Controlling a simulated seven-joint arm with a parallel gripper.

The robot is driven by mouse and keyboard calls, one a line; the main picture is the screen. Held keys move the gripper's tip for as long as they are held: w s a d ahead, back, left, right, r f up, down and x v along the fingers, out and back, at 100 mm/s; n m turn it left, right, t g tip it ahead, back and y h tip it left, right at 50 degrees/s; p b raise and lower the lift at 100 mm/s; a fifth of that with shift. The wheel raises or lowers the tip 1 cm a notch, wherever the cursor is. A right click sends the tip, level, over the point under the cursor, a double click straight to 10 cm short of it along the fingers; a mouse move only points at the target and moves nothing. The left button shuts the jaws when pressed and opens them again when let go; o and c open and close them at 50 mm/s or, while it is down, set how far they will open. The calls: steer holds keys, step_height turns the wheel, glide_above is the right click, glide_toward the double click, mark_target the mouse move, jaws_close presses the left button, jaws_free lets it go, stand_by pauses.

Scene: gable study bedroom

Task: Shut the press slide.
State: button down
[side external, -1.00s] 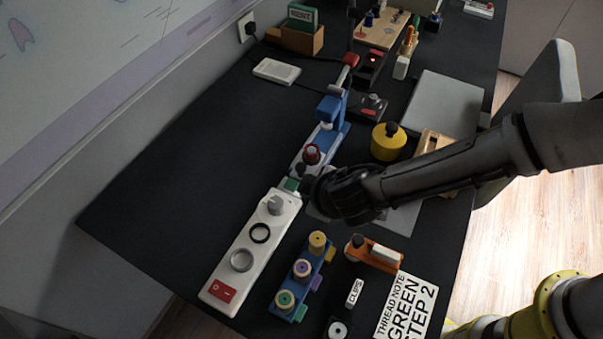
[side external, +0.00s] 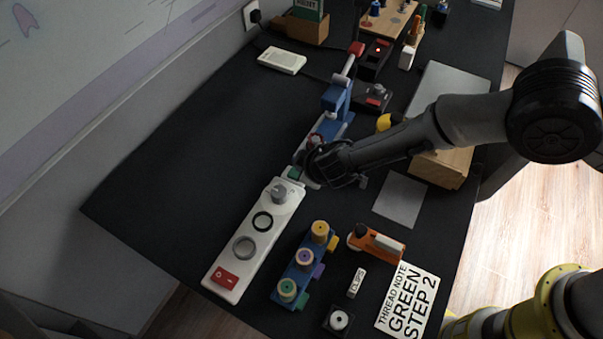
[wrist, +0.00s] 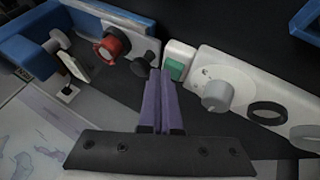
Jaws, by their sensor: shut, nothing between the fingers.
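The press (side external: 336,101) has a blue frame and a grey bed. It stands at the middle of the dark desk, in line with a white control strip. In the wrist view its blue frame (wrist: 28,50) is at the upper left. A red knob (wrist: 112,43) and a small dark knob (wrist: 146,62) sit on its grey bed, at the end near the strip. My gripper (wrist: 160,72) is shut and empty, its purple fingers together just below the dark knob; I cannot tell whether they touch it. In the side view my gripper (side external: 308,168) hides part of that end.
The white strip (side external: 252,245) carries a green button (wrist: 175,68), a grey dial and rings. A blue spool rack (side external: 302,263), an orange tool (side external: 376,243) and a note card (side external: 408,300) lie nearer. A wooden box (side external: 441,167) is right. The desk left of the press is clear.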

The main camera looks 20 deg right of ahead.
mark_target(319, 139)
steer(key=shift+w+d, duration=0.15)
steer(key=shift+w, duration=0.05)
steer(key=w+d, duration=0.6)
steer(key=shift+w+d, duration=0.25)
